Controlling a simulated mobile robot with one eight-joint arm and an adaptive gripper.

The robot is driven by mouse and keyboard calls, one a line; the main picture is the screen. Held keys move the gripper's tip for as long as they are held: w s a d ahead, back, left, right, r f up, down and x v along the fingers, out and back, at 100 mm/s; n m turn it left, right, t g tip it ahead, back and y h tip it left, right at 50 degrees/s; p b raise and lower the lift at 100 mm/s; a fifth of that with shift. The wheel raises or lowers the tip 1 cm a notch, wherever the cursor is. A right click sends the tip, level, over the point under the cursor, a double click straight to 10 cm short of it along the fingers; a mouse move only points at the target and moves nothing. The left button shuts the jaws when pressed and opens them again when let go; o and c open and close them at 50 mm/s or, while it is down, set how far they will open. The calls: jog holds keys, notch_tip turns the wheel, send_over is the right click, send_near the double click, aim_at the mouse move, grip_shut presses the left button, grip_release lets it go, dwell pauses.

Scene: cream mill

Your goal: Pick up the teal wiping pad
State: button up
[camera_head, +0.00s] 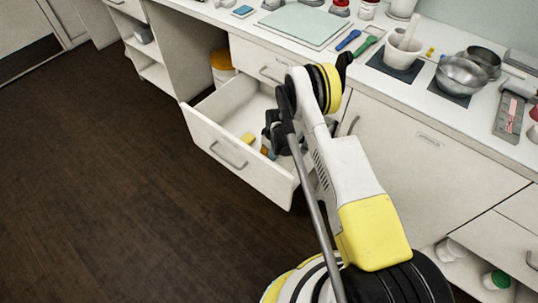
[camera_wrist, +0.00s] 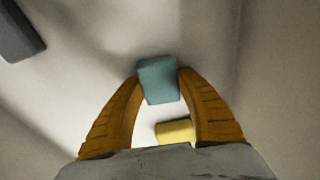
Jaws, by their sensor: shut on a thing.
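The teal wiping pad (camera_wrist: 158,82) is a small block between the tips of my two orange fingers in the wrist view. My gripper (camera_wrist: 158,76) is shut on it, with a fingertip against each side. In the head view my gripper (camera_head: 266,150) reaches down inside the open white drawer (camera_head: 226,144). There the pad is mostly hidden by my gripper and arm. I cannot tell whether the pad touches the drawer floor.
A yellow block (camera_wrist: 175,131) lies in the drawer between my fingers, nearer the palm. A dark object (camera_wrist: 18,32) is at the wrist view's upper left. The drawer's walls surround my gripper. The counter (camera_head: 405,104) above holds bowls, a mortar and tools.

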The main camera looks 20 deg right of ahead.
aim_at(271, 153)
jog(key=r, duration=0.1)
jog(key=r+p, duration=0.1)
jog(key=r, duration=0.1)
jog(key=d+r+p, duration=0.1)
jog(key=shift+s+r, duration=0.2)
jog(key=shift+s, duration=0.1)
jog(key=s+d+r+p, duration=0.3)
jog(key=s+d+r, duration=0.1)
jog(key=d, duration=0.5)
jog(key=shift+s+d+r+p, duration=0.3)
jog(key=shift+r+p, duration=0.1)
jog(key=shift+r, duration=0.5)
jog(key=shift+o, duration=1.3)
jog(key=shift+a, duration=0.1)
jog(key=c, duration=0.5)
